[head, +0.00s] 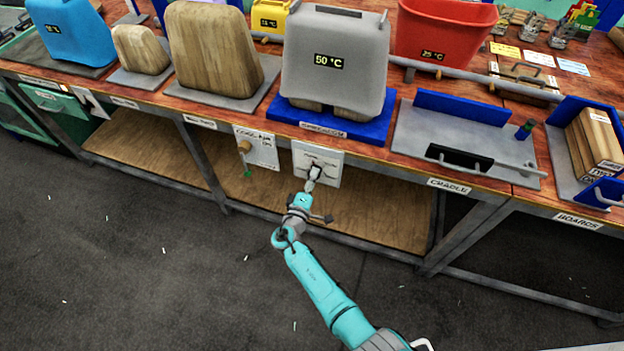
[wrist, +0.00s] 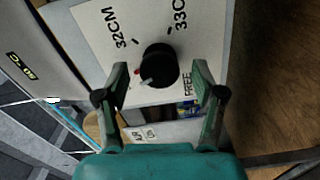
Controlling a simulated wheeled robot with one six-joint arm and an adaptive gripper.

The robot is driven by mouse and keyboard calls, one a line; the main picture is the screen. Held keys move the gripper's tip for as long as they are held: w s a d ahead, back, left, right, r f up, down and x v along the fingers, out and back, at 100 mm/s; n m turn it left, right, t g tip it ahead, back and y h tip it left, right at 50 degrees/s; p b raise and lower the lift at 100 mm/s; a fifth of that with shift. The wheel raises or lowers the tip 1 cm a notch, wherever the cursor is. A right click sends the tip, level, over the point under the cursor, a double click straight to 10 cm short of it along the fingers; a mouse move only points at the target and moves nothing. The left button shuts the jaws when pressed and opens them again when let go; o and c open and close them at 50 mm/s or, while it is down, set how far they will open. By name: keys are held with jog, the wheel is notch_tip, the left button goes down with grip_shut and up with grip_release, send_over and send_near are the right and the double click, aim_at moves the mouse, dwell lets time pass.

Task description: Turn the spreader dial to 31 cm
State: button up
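The spreader dial is a round black knob (wrist: 159,66) on a pale panel (wrist: 205,25), filling the middle of the wrist view. The panel bears 32CM at upper left, 33CM at upper right and FREE at lower right. No 31 cm label is readable; my left finger covers part of that side. A red mark and a pale mark show on the knob's left and lower-left side. My gripper (wrist: 160,75) is open, one finger on each side of the knob, with gaps visible. In the head view my gripper (head: 314,172) is at the panel (head: 331,160) on the bench front.
Above the panel a grey 50 °C press (head: 335,75) stands on a blue base (head: 376,128). Left of it hangs another white panel (head: 262,153) with a yellowish knob. The cradle tray (head: 415,130) is to the right.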

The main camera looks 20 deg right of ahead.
jog(key=v, duration=1.2)
dwell(0.5)
jog(key=s+d+f+g+y, duration=0.25)
jog(key=s+d+f, duration=0.25)
jog(key=s, duration=0.6)
jog(key=s+d+f+g+y, duration=0.1)
jog(key=s+d+f+y, duration=0.4)
jog(key=s, duration=0.5)
jog(key=s+a+r+m+y, duration=0.1)
jog(key=s+r+m+y, duration=0.1)
jog(key=s+r, duration=0.5)
jog(key=s+a+r+m+y, duration=0.2)
jog(key=s+r, duration=0.3)
jog(key=s, duration=0.5)
jog(key=s+r+m+t, duration=0.2)
jog(key=r, duration=0.7)
jog(key=s+d+r+m+t, duration=0.1)
jog(key=s+r+m+t, duration=0.1)
jog(key=r, duration=0.7)
jog(key=shift+s+m+h, duration=0.3)
jog(key=shift+m+h, duration=0.1)
jog(key=shift+h, duration=0.05)
